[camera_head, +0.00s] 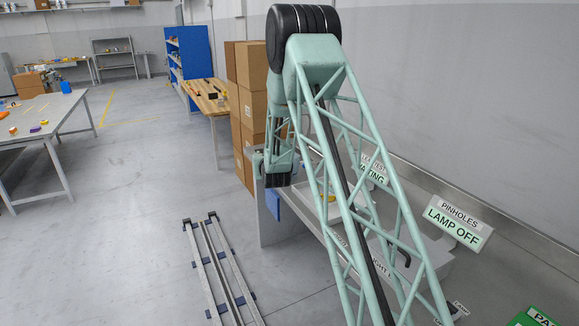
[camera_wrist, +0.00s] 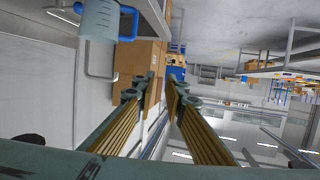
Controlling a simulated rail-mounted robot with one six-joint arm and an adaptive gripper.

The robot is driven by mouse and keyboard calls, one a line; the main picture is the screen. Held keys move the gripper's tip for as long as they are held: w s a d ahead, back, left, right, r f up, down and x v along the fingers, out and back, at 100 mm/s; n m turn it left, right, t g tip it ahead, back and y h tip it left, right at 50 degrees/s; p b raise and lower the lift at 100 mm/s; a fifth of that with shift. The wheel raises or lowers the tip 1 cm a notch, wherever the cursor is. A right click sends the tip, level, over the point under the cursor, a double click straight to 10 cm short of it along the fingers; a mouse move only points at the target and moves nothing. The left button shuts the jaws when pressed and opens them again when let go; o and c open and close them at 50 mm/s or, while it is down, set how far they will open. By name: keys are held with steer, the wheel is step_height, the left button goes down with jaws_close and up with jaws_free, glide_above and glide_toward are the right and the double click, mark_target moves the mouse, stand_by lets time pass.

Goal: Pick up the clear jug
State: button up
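I cannot pick out the jug in the head view, where my arm covers part of the bench. The fingers are not clear there either.
A long bench with signs, one reading LAMP OFF (camera_head: 458,222), runs along the right wall. Stacked cardboard boxes (camera_head: 252,105) stand beyond my arm. A wooden-topped table (camera_head: 207,97) and a grey table (camera_head: 45,118) stand farther off.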

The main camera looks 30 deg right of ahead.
steer(key=d+f+t+h+p, duration=0.1)
steer(key=d+f, duration=0.2)
steer(key=f, duration=0.4)
steer(key=w+d+f+t+p, duration=0.1)
steer(key=d+f, duration=0.3)
steer(key=f, duration=0.3)
steer(key=shift+w+d+f+m+h, duration=0.15)
steer(key=shift+f+m+h, duration=0.15)
steer(key=shift+h, duration=0.1)
steer(key=shift+x, duration=4.3)
steer(key=shift+w+r, duration=0.15)
steer(key=shift+b+x, duration=0.4)
steer(key=shift+x, duration=2.05)
steer(key=shift+d, duration=0.1)
